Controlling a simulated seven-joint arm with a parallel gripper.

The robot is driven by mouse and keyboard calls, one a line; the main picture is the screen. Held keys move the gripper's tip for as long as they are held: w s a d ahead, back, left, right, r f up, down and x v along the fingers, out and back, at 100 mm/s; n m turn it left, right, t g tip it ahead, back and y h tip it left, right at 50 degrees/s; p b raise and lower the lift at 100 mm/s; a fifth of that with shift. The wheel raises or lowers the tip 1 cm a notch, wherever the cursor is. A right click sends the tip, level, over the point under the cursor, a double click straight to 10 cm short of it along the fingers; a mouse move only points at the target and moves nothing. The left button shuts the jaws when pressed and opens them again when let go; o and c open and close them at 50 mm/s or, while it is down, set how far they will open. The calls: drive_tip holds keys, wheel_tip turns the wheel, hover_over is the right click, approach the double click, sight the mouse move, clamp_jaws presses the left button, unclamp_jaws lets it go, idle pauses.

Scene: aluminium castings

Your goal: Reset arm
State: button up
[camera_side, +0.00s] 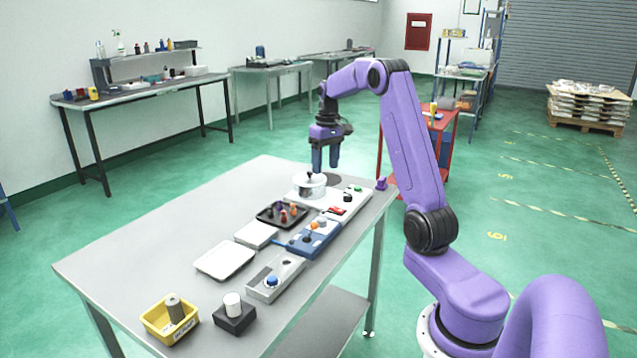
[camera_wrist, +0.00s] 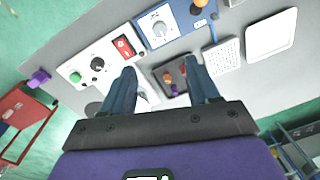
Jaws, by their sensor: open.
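My gripper (camera_side: 325,168) hangs over the far end of the grey table (camera_side: 190,213), pointing down, with open space between it and the tabletop objects. Its two blue fingers are apart with nothing between them, as the wrist view also shows (camera_wrist: 163,80).
A red cart (camera_side: 452,135) stands behind.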

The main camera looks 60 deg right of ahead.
drive_tip(key=s+a+r+n, duration=0.1)
drive_tip(key=s+a+n, duration=0.25)
drive_tip(key=a, duration=1.15)
drive_tip(key=s+a+r+n, duration=0.15)
drive_tip(key=a+n, duration=0.25)
drive_tip(key=a, duration=1)
drive_tip(key=s+a+f+n, duration=0.2)
drive_tip(key=s+a+n, duration=0.2)
drive_tip(key=s, duration=0.8)
drive_tip(key=s+a+f+n, duration=0.2)
drive_tip(key=s+a+n, duration=0.2)
drive_tip(key=s, duration=0.8)
drive_tip(key=shift+s+f, duration=0.15)
drive_tip(key=shift+f, duration=0.05)
drive_tip(key=shift+a, duration=0.1)
drive_tip(key=shift+c, duration=0.2)
